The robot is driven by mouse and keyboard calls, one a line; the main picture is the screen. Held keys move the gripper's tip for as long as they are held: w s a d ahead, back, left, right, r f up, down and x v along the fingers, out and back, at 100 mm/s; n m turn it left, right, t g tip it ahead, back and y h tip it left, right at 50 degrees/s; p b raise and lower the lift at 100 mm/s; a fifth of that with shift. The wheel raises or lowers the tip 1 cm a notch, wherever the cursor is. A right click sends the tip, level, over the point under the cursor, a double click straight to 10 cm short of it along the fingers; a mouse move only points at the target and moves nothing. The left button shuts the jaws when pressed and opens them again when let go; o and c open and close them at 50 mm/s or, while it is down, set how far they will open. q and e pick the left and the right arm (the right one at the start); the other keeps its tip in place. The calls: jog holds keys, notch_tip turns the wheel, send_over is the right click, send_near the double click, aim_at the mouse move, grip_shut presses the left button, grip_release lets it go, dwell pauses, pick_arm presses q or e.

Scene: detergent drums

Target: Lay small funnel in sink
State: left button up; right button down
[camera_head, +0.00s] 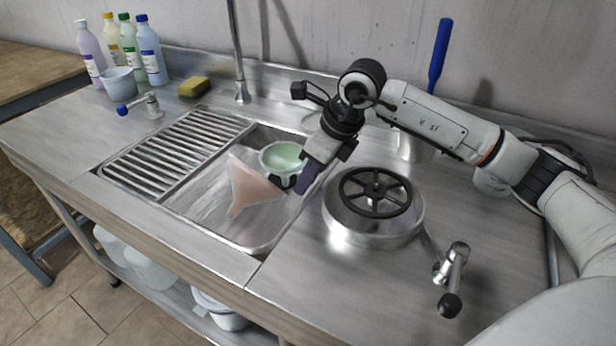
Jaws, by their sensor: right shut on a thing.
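A small pale green funnel (282,155) is at the right part of the sink (258,246), its wide mouth facing up. My right gripper (291,182) is shut on it at its right side, with the arm reaching in from the right. The funnel's lower part is mostly hidden by the gripper, and I cannot tell whether it touches the sink floor. A larger pink funnel (250,188) lies on its side in the sink, left of the green one. My left gripper is not in view.
A slatted drainer (172,152) fills the sink's left side. A round steel drum lid with a black handwheel (374,192) stands right of the sink. Behind are a faucet (241,92), a yellow sponge (193,87), several bottles (150,52) and a bowl (119,83).

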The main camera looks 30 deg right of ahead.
jog(key=shift+f+b, duration=0.5)
jog(key=shift+f, duration=0.05)
jog(key=c, duration=1.6)
grip_release()
jog(key=shift+o, duration=0.2)
jog(key=shift+r, duration=0.1)
jog(key=p+v, duration=0.1)
jog(key=v, duration=1.2)
jog(key=shift+w, duration=0.2)
